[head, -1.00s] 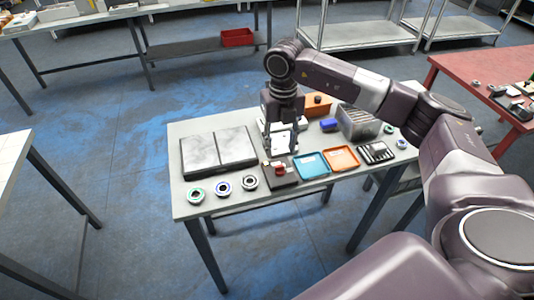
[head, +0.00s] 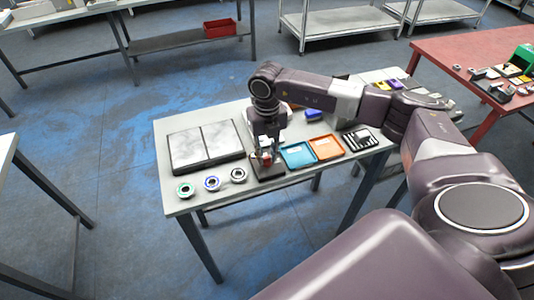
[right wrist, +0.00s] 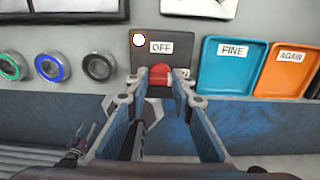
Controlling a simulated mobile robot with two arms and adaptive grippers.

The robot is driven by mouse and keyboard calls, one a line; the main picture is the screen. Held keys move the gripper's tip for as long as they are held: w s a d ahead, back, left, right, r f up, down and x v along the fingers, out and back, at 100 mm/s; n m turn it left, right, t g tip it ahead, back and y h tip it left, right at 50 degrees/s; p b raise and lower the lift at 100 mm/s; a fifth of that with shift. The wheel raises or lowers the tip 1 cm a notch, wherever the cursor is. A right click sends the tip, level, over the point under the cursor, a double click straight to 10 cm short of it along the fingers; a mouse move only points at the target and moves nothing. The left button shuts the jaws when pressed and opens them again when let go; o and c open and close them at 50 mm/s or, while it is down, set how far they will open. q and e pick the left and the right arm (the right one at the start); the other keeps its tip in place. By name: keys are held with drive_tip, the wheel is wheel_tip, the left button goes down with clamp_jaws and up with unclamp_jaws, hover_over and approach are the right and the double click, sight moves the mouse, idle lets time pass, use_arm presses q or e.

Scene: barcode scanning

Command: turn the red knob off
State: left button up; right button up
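The red knob (right wrist: 160,76) sits on a dark box (right wrist: 148,52) with an "OFF" label (right wrist: 159,47) and a pale round spot. In the right wrist view, my right gripper (right wrist: 161,80) straddles the knob, one fingertip on each side. The fingers look apart, and I cannot make out firm contact. A second label right of the knob is partly hidden by a finger. In the head view, my right gripper (head: 265,151) points down over the dark box (head: 268,171) near the table's front edge. My left gripper is not in view.
A blue "FINE" tray (right wrist: 228,72) and an orange "AGAIN" tray (right wrist: 281,77) are right of the box. Several rings, including a blue one (right wrist: 51,67), lie to its left. A grey two-panel plate (head: 205,147) lies behind the rings.

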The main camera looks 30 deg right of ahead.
clamp_jaws()
drive_tip(key=n+b, duration=0.3)
drive_tip(key=shift+f, duration=0.15)
drive_tip(key=n+b, duration=0.4)
drive_tip(key=n, duration=0.1)
drive_tip(key=shift+n, duration=0.4)
drive_tip(key=n+b, duration=0.2)
drive_tip(key=n, duration=0.2)
drive_tip(key=shift+b, duration=0.4)
drive_tip(key=shift+r+n+b, duration=0.15)
drive_tip(key=shift+n+b, duration=0.35)
drive_tip(key=shift+n, duration=0.75)
drive_tip(key=shift+r+n+b, duration=0.1)
drive_tip(key=shift+n+b, duration=0.4)
drive_tip(key=shift+n, duration=0.75)
